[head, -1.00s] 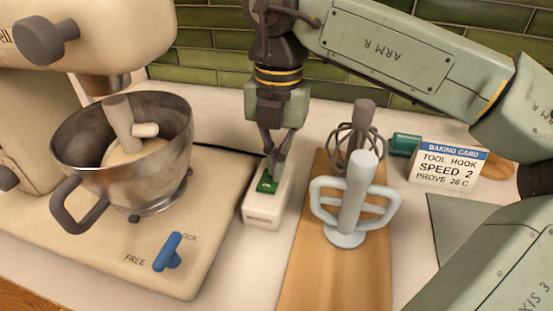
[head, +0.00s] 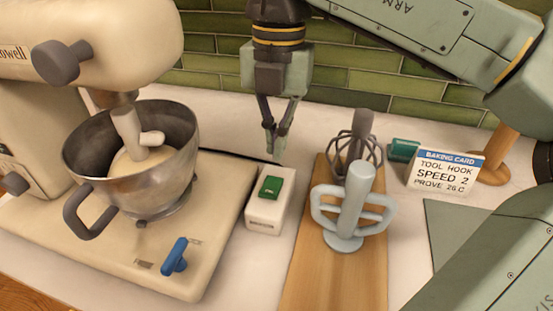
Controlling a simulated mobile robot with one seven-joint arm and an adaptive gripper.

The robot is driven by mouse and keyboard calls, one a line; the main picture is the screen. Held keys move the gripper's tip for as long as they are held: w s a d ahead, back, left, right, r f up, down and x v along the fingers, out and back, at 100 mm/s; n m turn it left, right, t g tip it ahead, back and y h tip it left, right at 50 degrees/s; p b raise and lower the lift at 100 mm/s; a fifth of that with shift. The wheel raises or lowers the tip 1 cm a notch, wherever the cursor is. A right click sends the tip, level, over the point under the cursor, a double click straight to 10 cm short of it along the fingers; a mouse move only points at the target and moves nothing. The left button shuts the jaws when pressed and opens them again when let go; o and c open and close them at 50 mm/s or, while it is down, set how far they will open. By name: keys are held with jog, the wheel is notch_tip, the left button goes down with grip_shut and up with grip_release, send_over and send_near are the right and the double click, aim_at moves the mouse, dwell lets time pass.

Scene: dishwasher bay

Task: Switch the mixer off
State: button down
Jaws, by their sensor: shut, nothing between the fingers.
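The cream stand mixer (head: 105,45) is at the left, with a steel bowl (head: 178,165) under its head. A dough hook stands in pale dough (head: 138,166) in the bowl. A white switch box (head: 264,212) with a green rocker (head: 270,187) stands on the counter just right of the mixer's base. A cable runs behind it. My gripper (head: 275,158) points down with its fingertips together and nothing between them. It is above and behind the box, apart from the green rocker. Whether the mixer is running cannot be told.
A wooden board (head: 328,270) right of the box holds a grey beater (head: 352,205) and a whisk (head: 358,142). A baking card (head: 445,172) stands farther right. A blue lever (head: 175,256) is on the mixer's base. The tiled wall (head: 350,75) bounds the back.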

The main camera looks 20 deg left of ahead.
notch_tip(320, 180, up, 7)
jog(key=shift+w, duration=0.3)
jog(key=shift+f, duration=0.1)
